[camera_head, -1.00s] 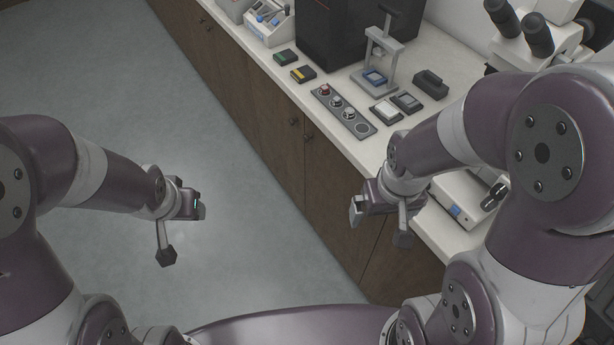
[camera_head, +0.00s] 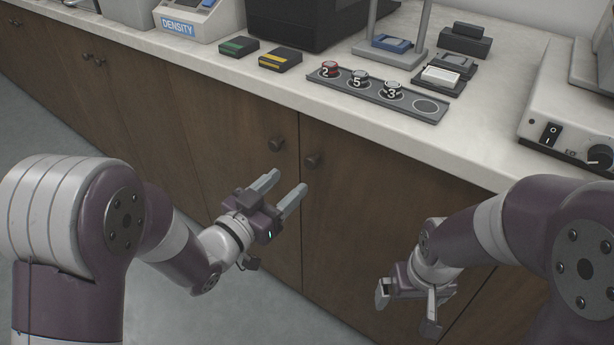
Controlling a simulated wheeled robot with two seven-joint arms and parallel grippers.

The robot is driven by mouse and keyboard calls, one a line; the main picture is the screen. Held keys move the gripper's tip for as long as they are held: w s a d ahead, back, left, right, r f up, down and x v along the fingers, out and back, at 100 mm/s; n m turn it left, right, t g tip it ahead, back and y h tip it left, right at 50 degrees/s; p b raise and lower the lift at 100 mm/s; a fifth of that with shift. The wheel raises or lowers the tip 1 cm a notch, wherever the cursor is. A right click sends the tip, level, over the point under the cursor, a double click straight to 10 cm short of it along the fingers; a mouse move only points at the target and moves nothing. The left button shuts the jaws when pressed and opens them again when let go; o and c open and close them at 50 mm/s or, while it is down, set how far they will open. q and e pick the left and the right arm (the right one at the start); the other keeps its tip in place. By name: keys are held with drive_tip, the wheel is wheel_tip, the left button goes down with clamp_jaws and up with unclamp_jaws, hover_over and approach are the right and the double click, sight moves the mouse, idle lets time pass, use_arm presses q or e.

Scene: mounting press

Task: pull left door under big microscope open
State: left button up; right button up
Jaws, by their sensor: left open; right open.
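Brown wooden cabinet doors run below the white counter. One door (camera_head: 240,190) has a dark round knob (camera_head: 276,144) near its right edge. The door to its right (camera_head: 370,215) has a knob (camera_head: 312,160) near its left edge. My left gripper (camera_head: 285,184) is open and empty, its two fingers pointing up toward these two knobs, apart from them as far as I can tell. My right gripper (camera_head: 406,308) is open and empty, low in front of the right-hand doors. The big microscope cannot be made out now; only pale equipment shows at the right edge.
The counter (camera_head: 290,95) carries a strip with numbered knobs (camera_head: 375,92), green and yellow-marked blocks, a grey stand and a density device (camera_head: 195,18). A pale box with a switch and dial (camera_head: 572,125) stands at the right. Grey floor is clear at the left.

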sight(309, 164)
use_arm(q)
drive_tip(key=b+x, duration=0.1)
drive_tip(key=x, duration=0.6)
drive_tip(key=shift+w+d+b, duration=0.15)
drive_tip(key=shift+w+b, duration=0.2)
clamp_jaws()
drive_tip(key=shift+s+f, duration=0.1)
